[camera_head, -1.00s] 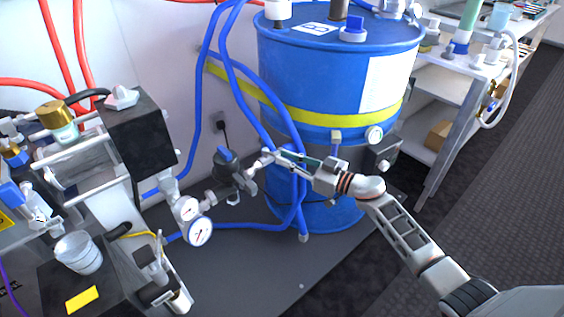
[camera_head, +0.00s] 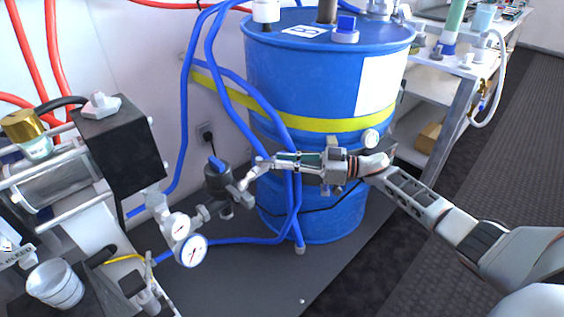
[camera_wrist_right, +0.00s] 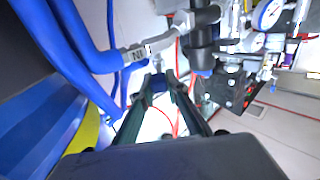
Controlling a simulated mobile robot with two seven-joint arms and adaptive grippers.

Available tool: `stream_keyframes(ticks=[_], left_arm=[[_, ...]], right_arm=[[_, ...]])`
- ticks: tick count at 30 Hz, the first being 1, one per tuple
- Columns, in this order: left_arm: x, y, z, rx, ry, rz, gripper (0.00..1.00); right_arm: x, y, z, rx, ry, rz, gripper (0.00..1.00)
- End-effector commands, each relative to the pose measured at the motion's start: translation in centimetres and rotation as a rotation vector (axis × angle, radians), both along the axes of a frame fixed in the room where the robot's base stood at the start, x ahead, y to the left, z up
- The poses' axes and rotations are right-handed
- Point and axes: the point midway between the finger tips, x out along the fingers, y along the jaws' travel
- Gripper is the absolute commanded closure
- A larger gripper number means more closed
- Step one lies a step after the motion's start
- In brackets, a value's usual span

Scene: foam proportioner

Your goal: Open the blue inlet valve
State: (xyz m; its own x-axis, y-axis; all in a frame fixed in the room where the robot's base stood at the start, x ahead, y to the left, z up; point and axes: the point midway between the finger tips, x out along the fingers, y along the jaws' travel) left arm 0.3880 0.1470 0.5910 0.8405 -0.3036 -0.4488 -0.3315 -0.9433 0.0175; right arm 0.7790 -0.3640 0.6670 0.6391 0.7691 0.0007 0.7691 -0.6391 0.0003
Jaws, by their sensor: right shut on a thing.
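The blue inlet valve (camera_head: 217,180) is a dark body with a blue handle on top, on the pipe behind the two gauges. It also shows in the right wrist view as a dark cylinder (camera_wrist_right: 202,42) with blue at its lower end. A grey hose fitting (camera_head: 247,180) joins it on the right. My right gripper (camera_head: 262,165) comes in from the right, its tips by the hose end of this fitting, apart from the blue handle. Its fingers (camera_wrist_right: 165,78) are close together. What they are shut on is not clear. My left gripper is not in view.
A blue drum (camera_head: 330,80) with a yellow band stands behind my right gripper, blue hoses (camera_head: 290,190) hanging before it. Gauges (camera_head: 190,250) and a black box (camera_head: 122,145) stand left of the valve. A shelved trolley (camera_head: 450,110) is at the right.

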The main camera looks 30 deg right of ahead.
Motion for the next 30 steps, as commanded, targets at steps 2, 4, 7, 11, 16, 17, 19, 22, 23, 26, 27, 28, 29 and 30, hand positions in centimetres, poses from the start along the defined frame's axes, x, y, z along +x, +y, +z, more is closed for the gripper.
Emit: stream_keyframes(ticks=[2, 4, 7, 11, 16, 17, 19, 22, 23, 26, 27, 28, 29, 30], left_arm=[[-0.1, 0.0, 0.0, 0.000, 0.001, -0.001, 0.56], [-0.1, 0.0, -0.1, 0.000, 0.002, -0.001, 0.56], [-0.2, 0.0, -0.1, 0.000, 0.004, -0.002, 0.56], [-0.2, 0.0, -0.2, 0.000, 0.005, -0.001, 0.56], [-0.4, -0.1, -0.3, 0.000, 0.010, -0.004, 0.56], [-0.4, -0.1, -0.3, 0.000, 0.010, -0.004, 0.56], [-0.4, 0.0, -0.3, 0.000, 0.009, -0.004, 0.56], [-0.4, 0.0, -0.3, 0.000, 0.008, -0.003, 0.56], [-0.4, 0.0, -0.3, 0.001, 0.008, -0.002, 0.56], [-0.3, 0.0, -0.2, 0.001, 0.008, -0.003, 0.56], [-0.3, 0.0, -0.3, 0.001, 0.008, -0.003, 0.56], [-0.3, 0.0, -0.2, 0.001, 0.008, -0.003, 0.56], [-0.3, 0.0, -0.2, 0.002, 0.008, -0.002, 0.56], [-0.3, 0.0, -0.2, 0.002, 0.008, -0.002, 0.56]], right_arm=[[0.1, -0.1, -0.1, -0.004, 0.000, -0.004, 1.00], [0.1, -0.1, -0.1, -0.004, 0.000, -0.004, 1.00], [0.1, -0.1, -0.1, -0.004, 0.000, -0.004, 0.68], [0.0, -0.1, -0.1, -0.002, 0.001, -0.003, 0.68], [0.0, 0.0, -0.1, -0.002, 0.001, -0.002, 0.68], [-0.1, -0.1, -0.1, -0.002, 0.001, -0.002, 0.68], [-0.3, -0.4, -0.1, -0.003, 0.001, -0.002, 0.68], [-1.1, -1.4, -0.2, -0.004, 0.002, -0.003, 0.68], [-1.4, -1.8, -0.2, -0.005, 0.004, -0.004, 0.68], [-2.7, -3.4, -0.2, -0.005, 0.004, -0.004, 0.68], [-3.2, -4.0, -0.2, -0.005, 0.003, -0.004, 0.68], [-3.6, -4.5, -0.2, -0.005, 0.004, -0.004, 0.68], [-4.1, -5.0, -0.2, -0.005, 0.004, -0.003, 0.68], [-4.6, -5.5, -0.2, -0.006, 0.004, -0.003, 0.68]])
